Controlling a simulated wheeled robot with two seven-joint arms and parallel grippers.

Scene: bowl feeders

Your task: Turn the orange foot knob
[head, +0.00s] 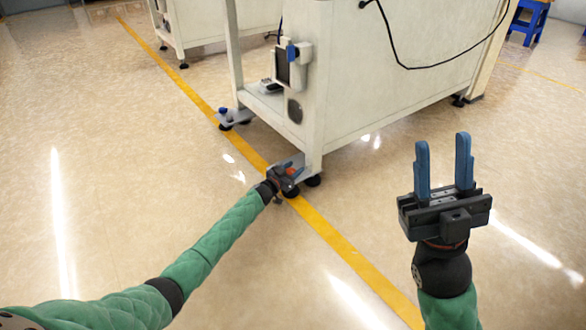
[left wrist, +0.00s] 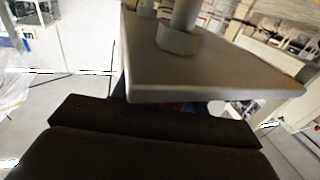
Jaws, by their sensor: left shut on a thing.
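The orange foot knob (head: 292,171) shows as a small orange patch low at the near corner of the white machine. My left gripper (head: 290,169) reaches down to it, its blue fingers around the knob and shut on it. In the left wrist view a grey foot plate (left wrist: 205,75) with a round post covers most of the fingers. Only a dim reddish bit (left wrist: 190,106) shows under the plate's edge. My right gripper (head: 442,146) is open and empty, fingers pointing up, well right of the knob.
The white machine (head: 395,85) stands over the knob, with a black cable hanging on its side. Another foot plate (head: 235,118) with a blue part is farther back. A yellow floor line (head: 335,242) passes beside the foot. The floor to the left is clear.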

